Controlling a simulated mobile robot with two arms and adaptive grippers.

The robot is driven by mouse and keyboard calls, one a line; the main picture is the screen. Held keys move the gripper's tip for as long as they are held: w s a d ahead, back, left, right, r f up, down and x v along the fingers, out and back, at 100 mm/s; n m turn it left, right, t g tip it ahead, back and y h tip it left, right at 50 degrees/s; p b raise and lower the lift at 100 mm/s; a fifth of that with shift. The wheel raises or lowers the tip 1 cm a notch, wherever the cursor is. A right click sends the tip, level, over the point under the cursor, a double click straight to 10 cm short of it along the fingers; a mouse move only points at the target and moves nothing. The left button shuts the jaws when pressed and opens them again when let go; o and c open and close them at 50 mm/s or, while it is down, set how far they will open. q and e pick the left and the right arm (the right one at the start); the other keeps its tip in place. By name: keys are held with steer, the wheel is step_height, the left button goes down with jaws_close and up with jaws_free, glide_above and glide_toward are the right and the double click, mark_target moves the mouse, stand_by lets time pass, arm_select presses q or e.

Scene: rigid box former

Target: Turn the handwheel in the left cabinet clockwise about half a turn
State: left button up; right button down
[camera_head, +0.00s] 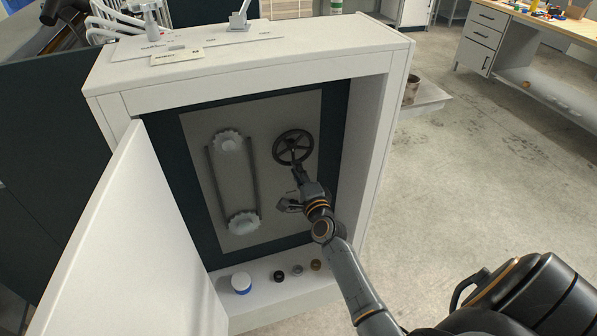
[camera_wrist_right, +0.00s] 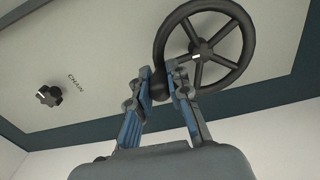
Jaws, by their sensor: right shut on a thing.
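The dark handwheel (camera_head: 293,147) is a round rim with several spokes, mounted on the grey panel inside the open left cabinet (camera_head: 240,81). It also shows in the right wrist view (camera_wrist_right: 247,48), with a small white mark near its hub. My right gripper (camera_head: 297,172) is at the lower edge of the wheel. In the right wrist view its fingers (camera_wrist_right: 168,74) are shut on the wheel's dark handle (camera_wrist_right: 161,86), at the lower left of the rim. The fingers hide part of the handle. My left gripper is not in view.
A chain on two sprockets (camera_head: 230,142) is left of the wheel. A knob marked CHAIN (camera_wrist_right: 48,96) is on the panel. The cabinet door (camera_head: 130,240) stands open at left. A blue-and-white container (camera_head: 241,283) and several small caps sit on the cabinet floor.

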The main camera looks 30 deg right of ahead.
steer(key=c, duration=1.3)
jaws_free()
steer(key=shift+o, duration=0.2)
steer(key=v, duration=1.2)
steer(key=shift+f, duration=0.15)
